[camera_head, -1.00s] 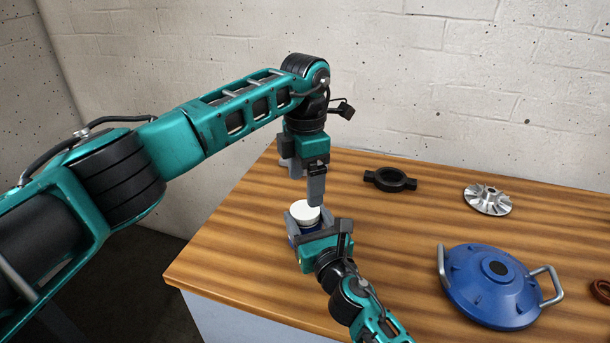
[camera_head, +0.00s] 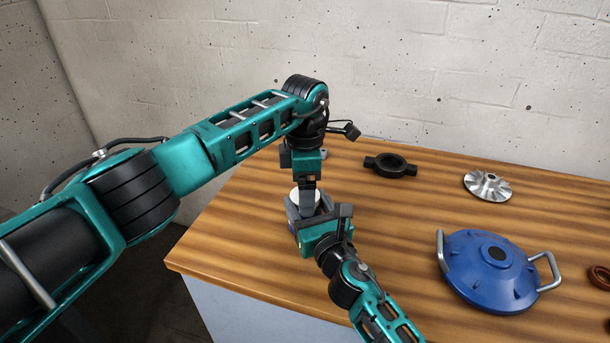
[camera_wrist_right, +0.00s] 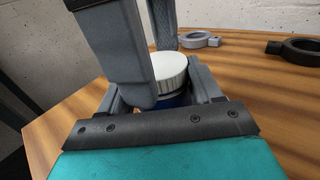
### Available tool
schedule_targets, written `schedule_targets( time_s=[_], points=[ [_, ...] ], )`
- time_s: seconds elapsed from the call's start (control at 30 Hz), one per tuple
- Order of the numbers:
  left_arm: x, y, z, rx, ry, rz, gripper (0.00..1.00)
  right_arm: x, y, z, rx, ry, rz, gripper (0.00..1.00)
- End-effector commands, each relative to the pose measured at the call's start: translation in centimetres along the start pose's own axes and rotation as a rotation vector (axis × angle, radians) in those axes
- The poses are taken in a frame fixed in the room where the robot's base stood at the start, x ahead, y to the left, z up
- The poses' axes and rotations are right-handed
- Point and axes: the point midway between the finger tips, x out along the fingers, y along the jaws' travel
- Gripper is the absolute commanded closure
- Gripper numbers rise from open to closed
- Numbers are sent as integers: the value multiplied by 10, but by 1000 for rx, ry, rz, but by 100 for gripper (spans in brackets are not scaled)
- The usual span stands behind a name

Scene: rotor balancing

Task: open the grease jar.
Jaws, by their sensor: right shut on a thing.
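The grease jar has a white ribbed lid (camera_wrist_right: 170,70) and a blue body (camera_wrist_right: 174,100). My left gripper (camera_head: 308,192) points down from above. In the right wrist view its fingers (camera_wrist_right: 155,72) are apart, one on the near left and one behind the lid. I cannot tell whether they touch the lid.
On the wooden table (camera_head: 240,230) a black ring with lugs (camera_head: 390,166) lies behind and to the right. A silver impeller (camera_head: 487,186), a blue cover with two handles (camera_head: 490,272) and a brown part (camera_head: 600,278) lie further right. A grey ring part (camera_wrist_right: 198,40) lies behind the grippers.

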Motion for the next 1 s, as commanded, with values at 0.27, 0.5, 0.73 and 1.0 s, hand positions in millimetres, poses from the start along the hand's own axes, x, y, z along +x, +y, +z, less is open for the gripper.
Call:
schedule_targets(
  time_s=[0.27, 0.5, 0.73, 1.0],
  points=[
    [3, 0, 0, 0, 0, 0, 16, -2, -1, -8, -1, 15, -3, 100],
    [2, 0, 0, 0, 0, 0, 38, -2, -1, -8, 0, 15, -3, 100],
    [2, 0, 0, 1, 0, -1, 60, -2, -1, -8, 0, 15, -3, 100],
    [2, -1, 0, -27, 0, -3, 74, -2, -1, -8, 1, 15, -4, 100]
  ],
)
